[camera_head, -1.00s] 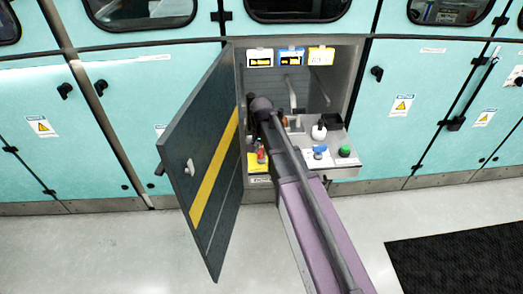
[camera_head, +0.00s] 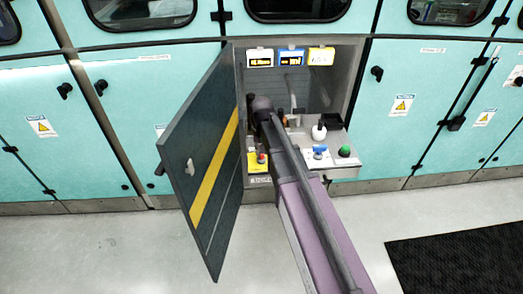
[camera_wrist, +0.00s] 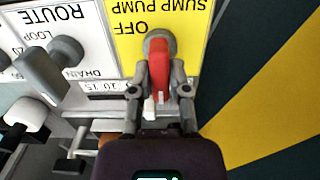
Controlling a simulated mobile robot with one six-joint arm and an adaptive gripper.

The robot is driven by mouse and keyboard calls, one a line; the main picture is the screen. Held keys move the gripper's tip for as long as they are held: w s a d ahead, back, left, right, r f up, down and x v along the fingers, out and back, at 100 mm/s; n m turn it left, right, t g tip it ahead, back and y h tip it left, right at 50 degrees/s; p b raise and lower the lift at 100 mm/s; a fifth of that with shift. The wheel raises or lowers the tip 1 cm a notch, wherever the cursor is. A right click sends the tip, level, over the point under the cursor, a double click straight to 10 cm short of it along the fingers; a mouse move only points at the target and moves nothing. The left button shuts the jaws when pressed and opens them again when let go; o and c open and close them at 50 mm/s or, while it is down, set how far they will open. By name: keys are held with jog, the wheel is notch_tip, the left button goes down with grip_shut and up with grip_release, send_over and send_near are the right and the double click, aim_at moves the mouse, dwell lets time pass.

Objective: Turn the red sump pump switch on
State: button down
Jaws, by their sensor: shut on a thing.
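The red sump pump switch (camera_wrist: 158,60) shows in the wrist view as a red lever on a round grey base. Its yellow panel (camera_wrist: 118,50) reads "SUMP PUMP" and "OFF", upside down in this view. My gripper (camera_wrist: 160,78) has a finger on each side of the red lever and is shut on it. The lever's free end points down the picture toward my gripper. In the head view the red switch (camera_head: 262,158) sits on the yellow panel (camera_head: 252,163) at the cabinet's lower left. My arm hides much of the area beside it; my fingers are not clear there.
The open dark door (camera_head: 205,165) with a yellow stripe stands close left of the switch. A grey route knob (camera_wrist: 42,72) is on the neighbouring white panel. A blue knob (camera_head: 320,151) and green button (camera_head: 345,151) are on the shelf's right.

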jog(key=c, duration=0.6)
grip_release()
jog(key=shift+m, duration=0.3)
